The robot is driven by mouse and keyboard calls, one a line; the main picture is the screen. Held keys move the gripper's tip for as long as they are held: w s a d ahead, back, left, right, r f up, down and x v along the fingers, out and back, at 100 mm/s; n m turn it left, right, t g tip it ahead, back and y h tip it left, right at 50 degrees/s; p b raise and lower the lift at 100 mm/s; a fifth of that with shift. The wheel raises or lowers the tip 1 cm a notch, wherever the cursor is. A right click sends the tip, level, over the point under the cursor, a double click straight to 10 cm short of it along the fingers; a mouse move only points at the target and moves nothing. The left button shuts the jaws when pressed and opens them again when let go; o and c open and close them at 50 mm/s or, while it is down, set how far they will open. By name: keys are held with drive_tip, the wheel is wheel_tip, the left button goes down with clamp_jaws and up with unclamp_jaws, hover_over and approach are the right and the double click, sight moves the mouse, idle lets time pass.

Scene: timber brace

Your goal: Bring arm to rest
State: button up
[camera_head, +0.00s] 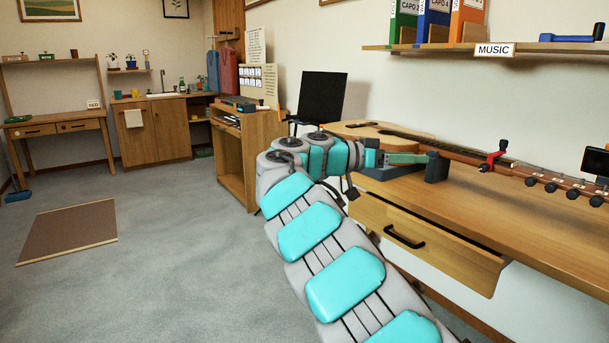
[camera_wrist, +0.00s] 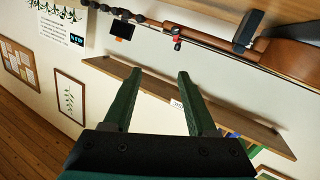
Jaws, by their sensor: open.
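My arm reaches from the bottom of the head view to the desk. My gripper (camera_head: 408,158) is at the desk's left part, in front of the guitar. In the wrist view, its two green fingers (camera_wrist: 155,82) stand apart with nothing between them. The acoustic guitar (camera_head: 372,131) lies along the desk, its neck pointing right; part of its body is hidden behind my arm. A red capo (camera_head: 494,157) is on the neck and also shows in the wrist view (camera_wrist: 177,42). A dark block (camera_head: 437,167) is beside the gripper.
The desk drawer (camera_head: 425,238) is pulled partly out, close to my arm. A wall shelf (camera_head: 570,47) with binders hangs above the desk. A small dark-screened device (camera_head: 596,161) is at the desk's right. The carpet (camera_head: 165,220) to the left is mostly clear.

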drive_tip(key=s+d+f+n+g+y, duration=0.1)
drive_tip(key=s+d+f+n+y, duration=0.2)
drive_tip(key=s, duration=0.5)
drive_tip(key=s+d+f+n+g+y, duration=0.15)
drive_tip(key=s+d+f, duration=0.3)
drive_tip(key=s, duration=0.45)
drive_tip(key=s+d+f+n+g+y, duration=0.1)
drive_tip(key=s+d+f+g+y, duration=0.2)
drive_tip(key=s, duration=0.5)
drive_tip(key=s+a+f+n+y, duration=0.4)
drive_tip(key=s+a+f, duration=0.5)
drive_tip(key=s, duration=0.2)
drive_tip(key=s+a+f+n+y, duration=0.4)
drive_tip(key=s+a+f+y, duration=0.1)
drive_tip(key=s+a+f, duration=0.5)
drive_tip(key=shift+s+f, duration=0.25)
drive_tip(key=shift+s, duration=0.85)
